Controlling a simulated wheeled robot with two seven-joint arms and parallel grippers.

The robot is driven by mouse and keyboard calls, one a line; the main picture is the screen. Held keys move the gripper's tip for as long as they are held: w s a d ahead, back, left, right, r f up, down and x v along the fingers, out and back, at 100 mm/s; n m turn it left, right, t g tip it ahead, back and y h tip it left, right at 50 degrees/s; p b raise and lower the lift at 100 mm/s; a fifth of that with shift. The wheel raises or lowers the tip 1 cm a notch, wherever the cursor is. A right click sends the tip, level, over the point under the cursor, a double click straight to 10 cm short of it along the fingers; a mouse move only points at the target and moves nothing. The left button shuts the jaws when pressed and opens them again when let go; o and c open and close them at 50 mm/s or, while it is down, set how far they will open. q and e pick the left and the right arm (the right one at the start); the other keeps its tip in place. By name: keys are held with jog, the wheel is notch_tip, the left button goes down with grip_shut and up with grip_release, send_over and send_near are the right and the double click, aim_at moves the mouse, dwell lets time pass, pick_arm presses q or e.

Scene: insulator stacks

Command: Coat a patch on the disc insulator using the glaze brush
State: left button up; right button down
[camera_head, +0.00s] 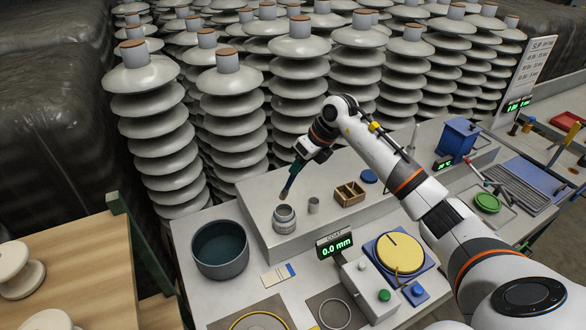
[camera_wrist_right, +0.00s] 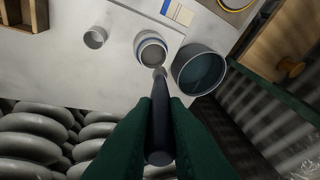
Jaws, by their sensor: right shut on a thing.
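My right gripper (camera_head: 297,168), with dark green fingers, is shut on the glaze brush (camera_head: 287,187), which points down. In the right wrist view the dark brush handle (camera_wrist_right: 160,122) lies between the fingers, and its pale tip shows just short of a small grey jar (camera_wrist_right: 152,52). In the head view this jar (camera_head: 284,219) stands below the brush on the raised grey ledge; the brush looks apart from it. Tall stacks of grey disc insulators (camera_head: 150,107) fill the background; I cannot tell which one is meant. My left gripper is not in view.
A large grey pot (camera_head: 220,262) stands left of the jar, and a small cup (camera_head: 313,205) and wooden box (camera_head: 349,194) right of it. A gauge (camera_head: 334,244) reading 0.0 mm and a yellow disc on a blue base (camera_head: 400,253) stand in front. White spools (camera_head: 18,272) sit left.

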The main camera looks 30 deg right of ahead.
jog(key=shift+f+b, duration=1.55)
jog(key=shift+f, duration=1.3)
jog(key=shift+s, duration=0.1)
jog(key=shift+s+f+b, duration=0.1)
jog(key=shift+f+b, duration=0.5)
jog(key=shift+f, duration=0.15)
jog(key=shift+r+p, duration=2.1)
jog(key=shift+r, duration=1.55)
